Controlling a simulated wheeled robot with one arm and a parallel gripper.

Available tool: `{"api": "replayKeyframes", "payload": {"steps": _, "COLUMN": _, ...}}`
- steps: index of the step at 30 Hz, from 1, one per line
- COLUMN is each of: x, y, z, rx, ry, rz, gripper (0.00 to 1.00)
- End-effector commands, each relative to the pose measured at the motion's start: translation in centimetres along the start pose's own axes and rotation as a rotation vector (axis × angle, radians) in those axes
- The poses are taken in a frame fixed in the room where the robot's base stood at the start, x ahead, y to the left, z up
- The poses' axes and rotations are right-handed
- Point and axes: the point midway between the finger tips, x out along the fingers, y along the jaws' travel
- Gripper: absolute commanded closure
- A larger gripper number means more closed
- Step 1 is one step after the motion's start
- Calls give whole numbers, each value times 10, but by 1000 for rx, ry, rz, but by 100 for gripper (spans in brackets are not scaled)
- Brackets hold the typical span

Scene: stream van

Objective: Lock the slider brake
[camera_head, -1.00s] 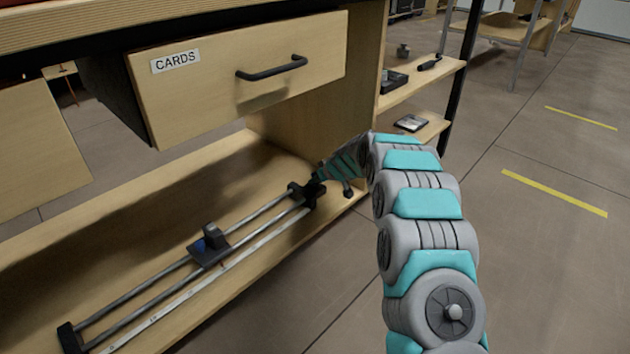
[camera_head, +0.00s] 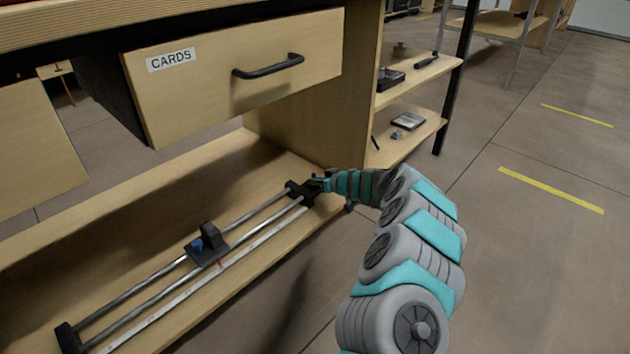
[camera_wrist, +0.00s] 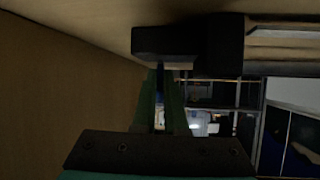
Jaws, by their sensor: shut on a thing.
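The slider (camera_head: 150,290) lies on the low wooden shelf, with two metal rails and a black block at each end. Its carriage (camera_head: 208,248), dark with a blue knob (camera_head: 196,245), sits near the middle of the rails. My gripper (camera_head: 318,184) is at the right end block (camera_head: 299,192). A small blue part (camera_head: 313,175) shows there. In the wrist view my fingers (camera_wrist: 160,95) close around a narrow blue part (camera_wrist: 160,82), beside the black end block (camera_wrist: 180,42). The grip itself is dark and partly hidden.
The CARDS drawer (camera_head: 235,75) with a black handle (camera_head: 268,66) juts out above the slider. A wooden side panel (camera_head: 310,110) stands close behind my gripper. Side shelves (camera_head: 425,125) hold small items. The floor at the right is open.

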Motion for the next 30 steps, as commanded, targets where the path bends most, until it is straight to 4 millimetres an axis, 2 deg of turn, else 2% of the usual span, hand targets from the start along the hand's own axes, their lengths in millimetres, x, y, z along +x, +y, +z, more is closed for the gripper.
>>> {"api": "replayKeyframes", "payload": {"steps": 1, "x": -2, "y": 3, "z": -5, "rx": 5, "ry": 23, "rz": 4, "gripper": 100}}
{"api": "replayKeyframes", "payload": {"steps": 15, "x": -5, "y": 5, "z": -1, "rx": 20, "ry": 132, "rz": -11, "gripper": 100}}
{"api": "replayKeyframes", "payload": {"steps": 30, "x": -5, "y": 5, "z": -1, "rx": 23, "ry": 155, "rz": -16, "gripper": 100}}
